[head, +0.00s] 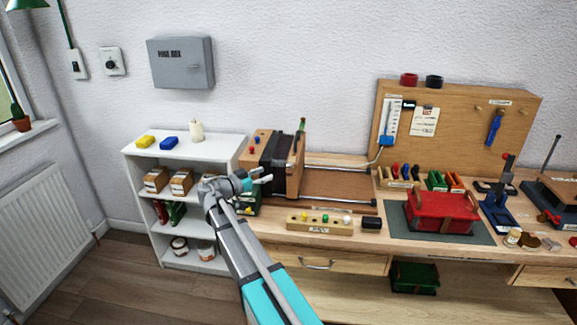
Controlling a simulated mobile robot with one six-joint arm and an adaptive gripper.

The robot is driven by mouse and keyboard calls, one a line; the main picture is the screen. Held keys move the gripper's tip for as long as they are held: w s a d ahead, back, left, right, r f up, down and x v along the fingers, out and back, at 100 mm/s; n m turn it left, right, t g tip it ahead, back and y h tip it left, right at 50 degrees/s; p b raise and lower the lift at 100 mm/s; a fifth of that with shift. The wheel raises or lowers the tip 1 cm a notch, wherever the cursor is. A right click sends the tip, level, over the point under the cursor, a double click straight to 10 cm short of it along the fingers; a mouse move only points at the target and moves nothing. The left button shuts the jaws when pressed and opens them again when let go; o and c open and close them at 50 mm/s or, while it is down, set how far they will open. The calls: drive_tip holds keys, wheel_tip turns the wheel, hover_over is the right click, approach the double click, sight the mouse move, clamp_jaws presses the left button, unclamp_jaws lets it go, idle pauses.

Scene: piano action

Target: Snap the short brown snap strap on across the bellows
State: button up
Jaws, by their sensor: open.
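The black bellows (276,164) stand at the left end of the workbench, between two light wooden end pieces. The left end piece (256,149) has small red and blue knobs. I cannot make out a short brown strap for certain; a thin brown strip (318,208) lies on the bench behind the block of knobs, too small to identify. My gripper (263,180) is open and looks empty. It appears in front of the lower part of the bellows, and I cannot tell its distance from them. My arm hides part of the bench's left end.
A wooden block with coloured knobs (320,222) lies near the bench's front edge. A red box (441,212) sits on a dark mat to the right. A white shelf (185,151) stands left of the bench. Metal rails (340,168) run right from the bellows.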

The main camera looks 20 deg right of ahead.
sight(290, 164)
drive_tip(key=d, duration=0.3)
drive_tip(key=w+d, duration=0.1)
drive_tip(key=d, duration=0.3)
drive_tip(key=w+d, duration=0.1)
drive_tip(key=d, duration=0.2)
drive_tip(key=shift+d, duration=0.3)
